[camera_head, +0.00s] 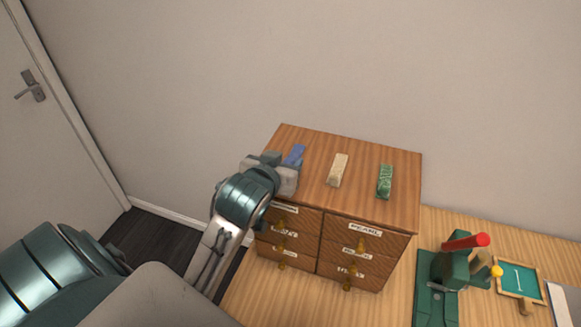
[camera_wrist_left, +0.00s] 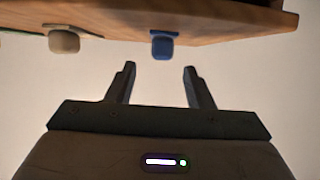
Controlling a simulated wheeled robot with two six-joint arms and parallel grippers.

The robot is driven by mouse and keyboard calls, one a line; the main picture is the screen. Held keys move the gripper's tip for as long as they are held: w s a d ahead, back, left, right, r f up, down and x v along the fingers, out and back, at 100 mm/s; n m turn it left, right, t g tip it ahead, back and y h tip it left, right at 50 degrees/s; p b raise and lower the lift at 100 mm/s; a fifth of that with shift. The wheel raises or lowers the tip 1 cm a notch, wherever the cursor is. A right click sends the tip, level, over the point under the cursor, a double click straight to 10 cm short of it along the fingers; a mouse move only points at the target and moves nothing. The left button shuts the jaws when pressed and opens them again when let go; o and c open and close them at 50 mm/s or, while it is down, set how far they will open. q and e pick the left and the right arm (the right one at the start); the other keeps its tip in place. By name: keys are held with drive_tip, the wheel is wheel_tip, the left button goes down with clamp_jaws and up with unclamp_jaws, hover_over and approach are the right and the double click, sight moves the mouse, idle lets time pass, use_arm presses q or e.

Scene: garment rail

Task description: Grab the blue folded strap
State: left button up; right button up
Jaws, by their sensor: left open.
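The blue folded strap (camera_head: 296,154) lies on top of the wooden drawer cabinet, near its left side, and is partly hidden by my left gripper in the head view. In the left wrist view the blue strap's end (camera_wrist_left: 162,46) sticks out at the cabinet edge, just beyond the fingertips and roughly between them, a little nearer the left finger. My left gripper (camera_wrist_left: 158,72) is open and empty, with a gap between it and the strap. It also shows in the head view (camera_head: 272,160). My right gripper is not in view.
A cream folded strap (camera_head: 338,170) and a green one (camera_head: 384,181) lie to the right on the cabinet (camera_head: 360,202). Labelled drawers with knobs face front. A green device with a red handle (camera_head: 466,242) and a small chalkboard (camera_head: 518,279) stand on the table at right.

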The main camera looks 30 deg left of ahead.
sight(288, 159)
use_arm(q)
drive_tip(key=shift+w+a+f+b, duration=0.1)
drive_tip(key=shift+w+f+b, duration=0.4)
drive_tip(key=shift+b, duration=0.35)
drive_tip(key=p+x, duration=0.1)
drive_tip(key=x, duration=0.2)
drive_tip(key=shift+a, duration=0.1)
drive_tip(key=shift+w+a+f, duration=0.1)
drive_tip(key=shift+w+f, duration=0.1)
drive_tip(key=shift+w, duration=0.1)
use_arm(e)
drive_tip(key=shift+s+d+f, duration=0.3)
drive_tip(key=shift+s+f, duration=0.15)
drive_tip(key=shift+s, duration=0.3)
use_arm(q)
drive_tip(key=shift+c, duration=0.2)
drive_tip(key=c, duration=0.9)
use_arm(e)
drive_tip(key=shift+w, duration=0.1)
